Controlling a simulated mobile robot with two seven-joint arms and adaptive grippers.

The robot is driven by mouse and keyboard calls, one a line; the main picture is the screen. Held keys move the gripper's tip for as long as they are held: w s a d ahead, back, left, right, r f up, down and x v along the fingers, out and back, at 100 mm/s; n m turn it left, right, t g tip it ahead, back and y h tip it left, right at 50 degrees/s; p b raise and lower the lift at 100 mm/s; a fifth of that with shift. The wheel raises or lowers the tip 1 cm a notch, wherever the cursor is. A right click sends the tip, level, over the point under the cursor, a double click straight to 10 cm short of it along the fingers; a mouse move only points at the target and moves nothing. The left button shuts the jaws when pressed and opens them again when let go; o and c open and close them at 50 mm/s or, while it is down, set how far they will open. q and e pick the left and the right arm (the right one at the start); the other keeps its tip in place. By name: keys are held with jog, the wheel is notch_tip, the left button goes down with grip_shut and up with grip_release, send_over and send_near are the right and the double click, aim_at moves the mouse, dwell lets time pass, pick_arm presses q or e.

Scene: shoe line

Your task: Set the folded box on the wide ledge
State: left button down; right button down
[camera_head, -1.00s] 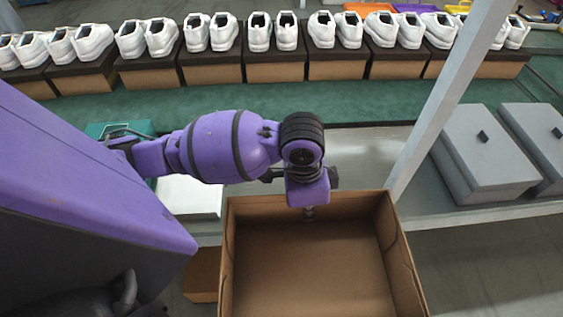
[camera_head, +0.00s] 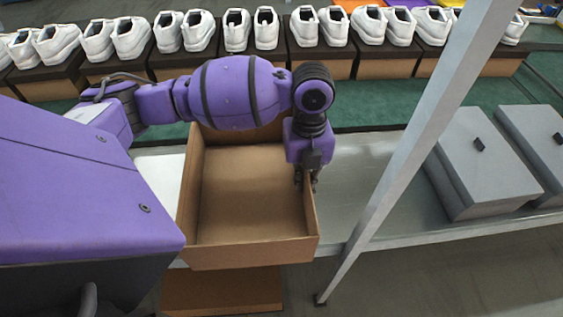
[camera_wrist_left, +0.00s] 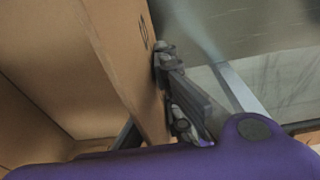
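The box (camera_head: 250,252) is an open, empty brown cardboard box in the middle of the head view. It stands upright over the grey ledge (camera_head: 362,165), its near wall overlapping the ledge's front edge in the picture. Whether its base touches the ledge is hidden. My left gripper (camera_head: 305,180) points down at the top of the box's right wall. In the left wrist view that wall (camera_wrist_left: 118,50) runs beside dark finger parts (camera_wrist_left: 178,95) on its outer side; whether the fingers pinch it is unclear. My right gripper is out of view.
A slanted grey post (camera_head: 415,150) stands right of the box. Two grey lidded bins (camera_head: 485,170) are beyond it. White shoes on boxes (camera_head: 237,30) line the green belt (camera_head: 395,112) behind. Another cardboard piece (camera_head: 225,292) lies below. Bare ledge shows between box and post.

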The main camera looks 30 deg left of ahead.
aim_at(291, 168)
pick_arm(q)
jog(key=w+a+f, duration=0.1)
jog(key=a+f, duration=0.1)
jog(key=w+a+f, duration=0.4)
jog(key=shift+f, duration=0.4)
jog(key=shift+w+a+f+b, duration=0.15)
jog(key=shift+f+b, duration=0.05)
jog(key=shift+f, duration=0.75)
jog(key=shift+w+a+f+b, duration=0.1)
jog(key=shift+a+f+b, duration=0.05)
jog(key=shift+f, duration=0.75)
jog(key=shift+f, duration=0.2)
jog(key=c, duration=2)
grip_release()
jog(key=shift+r, duration=0.15)
jog(key=r, duration=0.8)
jog(key=w+r, duration=0.1)
jog(key=r, duration=0.3)
jog(key=shift+w+a, duration=0.1)
jog(key=shift+a, duration=0.2)
